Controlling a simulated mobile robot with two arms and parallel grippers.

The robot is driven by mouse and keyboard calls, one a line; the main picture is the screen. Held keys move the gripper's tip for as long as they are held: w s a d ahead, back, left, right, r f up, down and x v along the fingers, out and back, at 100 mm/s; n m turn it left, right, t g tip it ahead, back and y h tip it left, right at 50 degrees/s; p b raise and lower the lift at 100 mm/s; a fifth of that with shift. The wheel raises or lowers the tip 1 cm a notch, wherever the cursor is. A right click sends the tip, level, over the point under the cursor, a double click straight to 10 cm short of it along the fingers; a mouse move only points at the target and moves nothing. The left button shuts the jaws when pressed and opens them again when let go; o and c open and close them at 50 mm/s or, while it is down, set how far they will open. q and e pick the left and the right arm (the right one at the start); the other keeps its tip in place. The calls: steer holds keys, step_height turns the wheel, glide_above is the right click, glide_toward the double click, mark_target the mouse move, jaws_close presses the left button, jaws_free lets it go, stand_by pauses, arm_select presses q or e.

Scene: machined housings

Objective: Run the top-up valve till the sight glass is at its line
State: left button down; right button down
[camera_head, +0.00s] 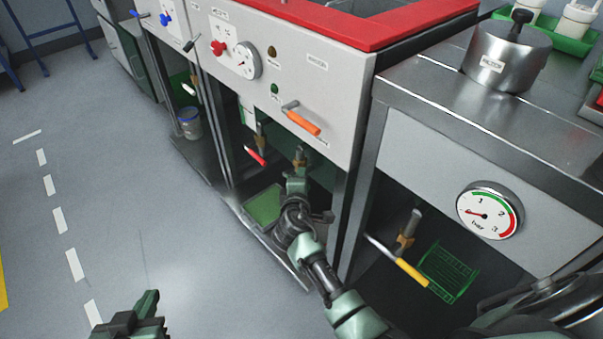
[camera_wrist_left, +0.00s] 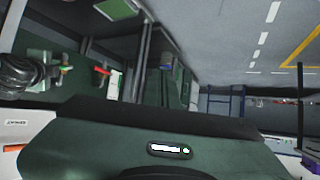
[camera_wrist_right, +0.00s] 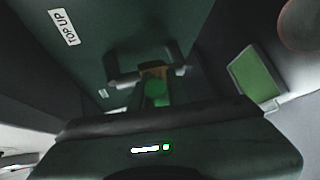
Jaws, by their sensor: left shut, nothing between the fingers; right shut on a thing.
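My right arm reaches into the open bay under the middle panel in the head view. Its gripper (camera_head: 299,160) is shut on a valve handle, mostly hidden by the gripper and arm. In the right wrist view a "TOP UP" label (camera_wrist_right: 65,27) is on the wall near a brass-coloured valve body (camera_wrist_right: 153,72), with a green handle (camera_wrist_right: 156,94) between the fingers. I cannot make out a sight glass for certain; a pale and green upright thing (camera_head: 247,114) stands inside the bay. My left gripper (camera_head: 149,303) is shut and empty over the floor at lower left.
A red-handled valve (camera_head: 256,155) is beside my right gripper, and an orange lever (camera_head: 303,123) sticks out of the panel above. A green tray (camera_head: 262,206) lies below. To the right are a yellow-handled valve (camera_head: 411,272) and a gauge (camera_head: 490,210). The floor at left is clear.

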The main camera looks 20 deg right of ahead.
arm_select(q)
steer(key=s+a+f+g+y+p, duration=0.1)
steer(key=s+a+f+g+p, duration=0.1)
steer(key=s+g, duration=0.3)
steer(key=s+a+f+g+y+p, duration=0.1)
steer(key=s+a+f+g+p, duration=0.15)
steer(key=s, duration=0.55)
step_height(320, 180, down, 18)
steer(key=g+p, duration=0.1)
steer(key=p, duration=0.4)
steer(key=shift+s+d+f, duration=0.25)
arm_select(e)
steer(key=shift+w+a+r+n+g, duration=0.15)
steer(key=shift+r+n+g, duration=0.3)
steer(key=shift+g, duration=0.3)
steer(key=shift+w+r+n+g, duration=0.15)
steer(key=shift+r+n+g, duration=0.2)
steer(key=shift+n+g, duration=0.3)
